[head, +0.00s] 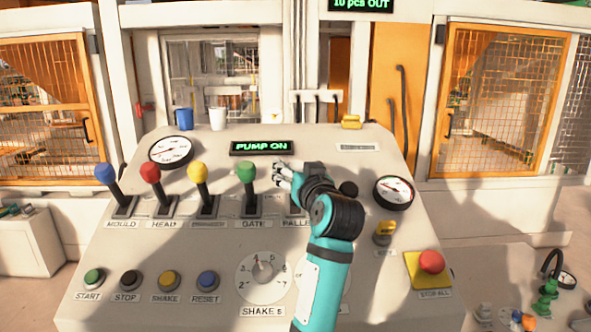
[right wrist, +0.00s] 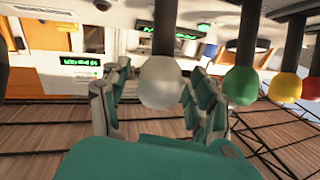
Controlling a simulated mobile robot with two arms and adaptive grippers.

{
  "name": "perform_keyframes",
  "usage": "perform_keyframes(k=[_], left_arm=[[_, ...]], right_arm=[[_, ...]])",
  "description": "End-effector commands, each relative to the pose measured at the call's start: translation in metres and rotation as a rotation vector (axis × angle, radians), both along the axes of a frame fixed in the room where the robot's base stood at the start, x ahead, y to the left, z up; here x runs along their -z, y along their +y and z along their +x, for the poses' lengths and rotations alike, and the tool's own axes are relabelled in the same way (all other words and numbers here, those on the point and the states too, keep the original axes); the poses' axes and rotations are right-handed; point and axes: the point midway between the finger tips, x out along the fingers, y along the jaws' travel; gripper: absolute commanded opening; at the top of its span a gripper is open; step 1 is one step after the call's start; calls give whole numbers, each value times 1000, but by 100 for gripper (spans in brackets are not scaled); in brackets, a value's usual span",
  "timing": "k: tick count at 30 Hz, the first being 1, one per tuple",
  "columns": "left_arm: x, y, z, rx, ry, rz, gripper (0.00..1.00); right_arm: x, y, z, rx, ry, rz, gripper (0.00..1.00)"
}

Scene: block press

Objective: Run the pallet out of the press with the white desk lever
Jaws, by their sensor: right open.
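The white lever's round knob (right wrist: 162,82) shows in the right wrist view, on a dark shaft, between the fingers of my right gripper (right wrist: 155,98). The fingers are open on both sides of the knob; I cannot tell whether they touch it. My left gripper is in neither view.
The green lever (head: 246,175) stands just left of my gripper, then the yellow (head: 198,175), red (head: 151,175) and blue (head: 105,176) ones. A black knob (head: 349,188) and a gauge (head: 394,191) lie to the right. The display reads "PUMP ON" (head: 262,147). A red stop button (head: 431,262) is at lower right.

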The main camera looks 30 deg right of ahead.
Motion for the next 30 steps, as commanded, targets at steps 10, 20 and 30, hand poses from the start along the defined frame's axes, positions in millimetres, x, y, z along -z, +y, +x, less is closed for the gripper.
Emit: perform_keyframes(k=[10, 20, 30], left_arm=[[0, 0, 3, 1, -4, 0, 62], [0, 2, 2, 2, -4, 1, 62], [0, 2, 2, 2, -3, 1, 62]], right_arm=[[0, 0, 0, 0, 0, 0, 21], [0, 0, 0, 1, 1, 0, 0], [0, 0, -1, 2, 1, -1, 0]])
